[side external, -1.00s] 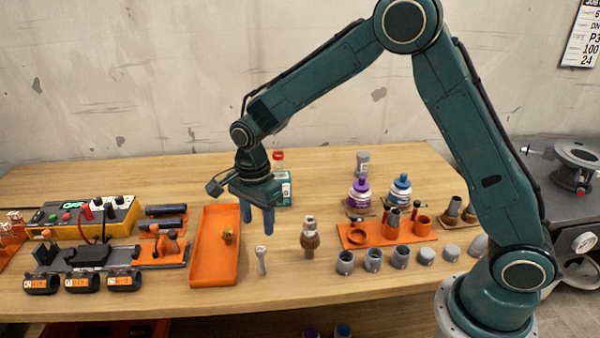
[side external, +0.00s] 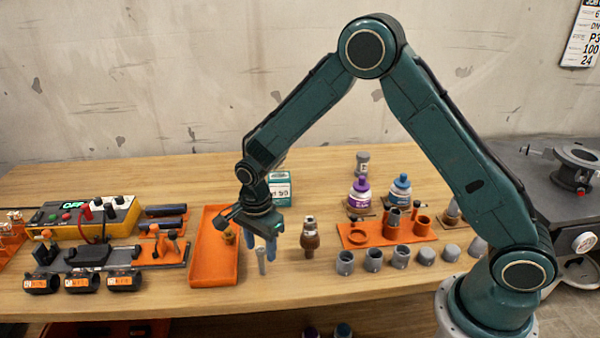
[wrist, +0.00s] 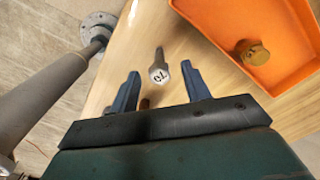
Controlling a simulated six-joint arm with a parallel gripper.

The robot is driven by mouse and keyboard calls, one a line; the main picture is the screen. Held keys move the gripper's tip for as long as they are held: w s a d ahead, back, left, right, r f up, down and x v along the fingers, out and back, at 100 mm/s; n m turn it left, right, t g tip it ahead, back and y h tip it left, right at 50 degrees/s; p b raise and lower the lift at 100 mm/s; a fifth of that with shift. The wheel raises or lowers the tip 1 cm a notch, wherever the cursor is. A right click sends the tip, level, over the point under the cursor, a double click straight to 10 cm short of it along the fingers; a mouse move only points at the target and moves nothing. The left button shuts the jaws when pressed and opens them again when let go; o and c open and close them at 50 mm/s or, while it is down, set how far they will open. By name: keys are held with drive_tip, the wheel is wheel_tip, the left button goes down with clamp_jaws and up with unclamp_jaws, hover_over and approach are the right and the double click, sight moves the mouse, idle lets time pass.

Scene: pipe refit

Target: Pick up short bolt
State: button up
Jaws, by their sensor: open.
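The short bolt (side external: 262,266) stands on the bench just right of the orange tray, a slim grey piece whose top is hidden by my gripper. In the wrist view the bolt (wrist: 158,73) shows a pale, marked hexagonal head and a grey shaft. My gripper (side external: 260,250) points down with its blue fingers open and empty, close above the bolt. In the wrist view the bolt appears between the two fingertips (wrist: 160,68). I cannot tell whether the fingers reach down past the head.
The orange tray (side external: 206,276), holding a brass fitting (wrist: 252,52), lies left of the bolt. A brown-and-grey fitting (side external: 310,240) stands to the right. Several grey caps (side external: 374,260) line the bench front. Bare wood lies in front of the bolt.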

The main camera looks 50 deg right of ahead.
sight(262, 261)
drive_tip(key=shift+f, duration=1.1)
clamp_jaws()
